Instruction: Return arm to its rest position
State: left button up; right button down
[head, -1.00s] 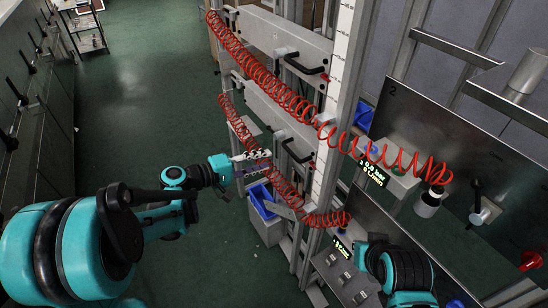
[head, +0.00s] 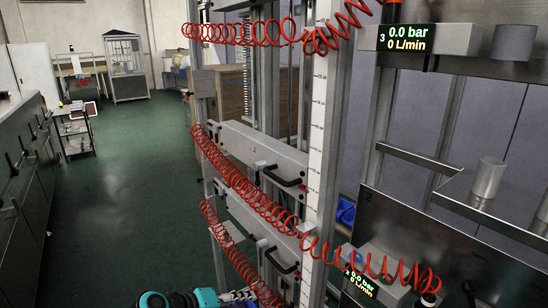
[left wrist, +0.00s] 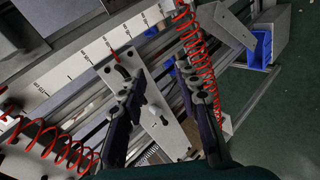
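My left arm shows only at the bottom edge of the head view, with its left gripper (head: 240,296) partly cut off beside the lowest red coiled hose (head: 228,240). In the left wrist view my left gripper (left wrist: 158,86) has its two dark fingers well apart with nothing held between them. A pale bracket plate (left wrist: 150,112) with holes lies behind the fingers; I cannot tell whether they touch it. My right gripper and arm are not in the head view.
A frame post with a white scale (head: 317,130) stands right of centre, with black-handled drawer units (head: 262,150) on it. More red hoses cross it. A pressure display (head: 404,38) reads 0.0 bar. The green floor (head: 120,210) at left is clear. Blue bins (left wrist: 262,48) show in the left wrist view.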

pick_arm(q)
jog(key=s+a+f+m+y, duration=0.1)
jog(key=s+a+m+y, duration=0.1)
jog(key=s+a+y, duration=0.2)
jog(key=s+a+f+m+y, duration=0.2)
jog(key=s+a+m+y, duration=0.1)
jog(key=s, duration=0.7)
jog(key=shift+s+a+y, duration=0.3)
jog(key=shift+a+y, duration=0.4)
jog(key=shift+a, duration=0.35)
